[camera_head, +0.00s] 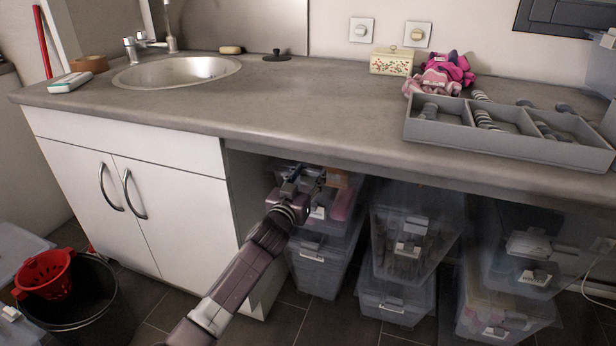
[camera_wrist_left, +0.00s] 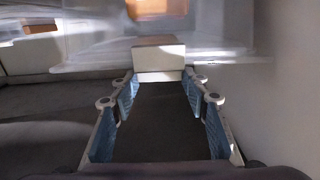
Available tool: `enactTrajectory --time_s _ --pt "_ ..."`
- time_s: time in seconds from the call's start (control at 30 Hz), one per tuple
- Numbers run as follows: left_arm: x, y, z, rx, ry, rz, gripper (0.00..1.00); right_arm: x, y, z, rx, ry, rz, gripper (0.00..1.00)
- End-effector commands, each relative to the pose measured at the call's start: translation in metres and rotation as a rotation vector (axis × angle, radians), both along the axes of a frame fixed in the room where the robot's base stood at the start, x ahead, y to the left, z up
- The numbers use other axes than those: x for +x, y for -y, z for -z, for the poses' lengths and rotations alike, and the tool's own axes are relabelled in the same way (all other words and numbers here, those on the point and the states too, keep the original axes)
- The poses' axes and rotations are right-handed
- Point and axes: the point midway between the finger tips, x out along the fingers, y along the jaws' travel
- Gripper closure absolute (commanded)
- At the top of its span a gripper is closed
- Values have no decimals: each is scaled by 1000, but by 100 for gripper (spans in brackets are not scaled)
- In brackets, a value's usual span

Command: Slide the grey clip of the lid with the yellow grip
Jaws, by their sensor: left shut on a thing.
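My left gripper (camera_head: 290,188) is under the counter, at the front of the upper clear plastic box (camera_head: 344,228) in the left stack. In the left wrist view, my left gripper (camera_wrist_left: 160,80) has its blue-padded fingers either side of a pale grey block with a tan top, which looks like the lid's clip (camera_wrist_left: 158,63). It is shut on this block. The clear lid edge (camera_wrist_left: 225,50) runs across behind it, blurred. I cannot make out a yellow grip for certain; the head view has the clip largely hidden by my gripper. My right gripper is out of view.
More clear boxes (camera_head: 415,225) with pale clips stand stacked to the right. A white cabinet (camera_head: 180,195) is close on the left. The grey countertop (camera_head: 300,100) overhangs my arm and carries a grey divided tray (camera_head: 430,142). A black bin (camera_head: 80,305) stands front left.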

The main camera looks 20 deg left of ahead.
Motion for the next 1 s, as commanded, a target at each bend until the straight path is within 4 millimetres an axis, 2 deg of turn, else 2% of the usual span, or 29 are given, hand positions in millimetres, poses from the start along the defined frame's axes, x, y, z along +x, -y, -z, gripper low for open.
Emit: enactTrajectory --time_s 0.03,0.07,0.2,0.47,0.63,0.77,1.0 --pt "0 0 0 0 0 0 100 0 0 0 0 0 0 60" --pt "0 0 0 0 0 0 55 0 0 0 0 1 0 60" --pt "0 0 0 0 0 0 39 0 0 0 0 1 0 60" --pt "0 0 0 0 0 0 39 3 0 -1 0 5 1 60" --pt "-9 -1 1 0 -1 -1 39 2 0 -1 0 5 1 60" --pt "-25 -1 1 -1 0 0 39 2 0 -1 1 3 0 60" --pt "-70 -3 1 -1 -1 1 39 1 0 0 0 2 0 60"
